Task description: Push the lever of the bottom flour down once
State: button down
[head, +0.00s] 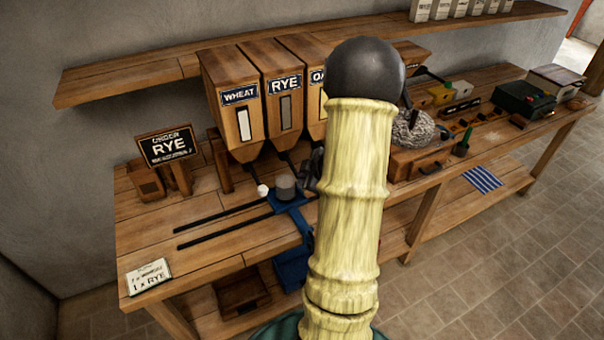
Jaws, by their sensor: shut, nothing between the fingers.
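Three wooden flour bins stand in a row on the bench in the head view: wheat (234,100), rye (281,90) and a third bin (312,80) whose label starts "OA", partly hidden by my arm. A white knob (263,190) shows below the wheat bin. A card (148,277) at the bench's front left has two lines; the lower reads "1 x RYE". A sign (167,147) also reads RYE. My gripper (311,167) shows as a dark shape just right of the rye bin's outlet, mostly behind my arm; it is shut and empty. Any rye lever is not clearly distinguishable.
A grey cup (286,187) stands on a blue carriage (291,202) by two black rails (220,217). A wall shelf (130,78) runs behind the bins. A wooden box with a grey heap (413,130) stands right of my arm. The bench's front left is mostly clear.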

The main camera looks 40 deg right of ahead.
jog(key=shift+f+b, duration=0.85)
jog(key=shift+f, duration=0.25)
dwell(1.1)
dwell(0.5)
jog(key=shift+r+p, duration=2.95)
jog(key=shift+r, duration=0.05)
notch_tip(320, 180, up, 5)
jog(key=p, duration=0.5)
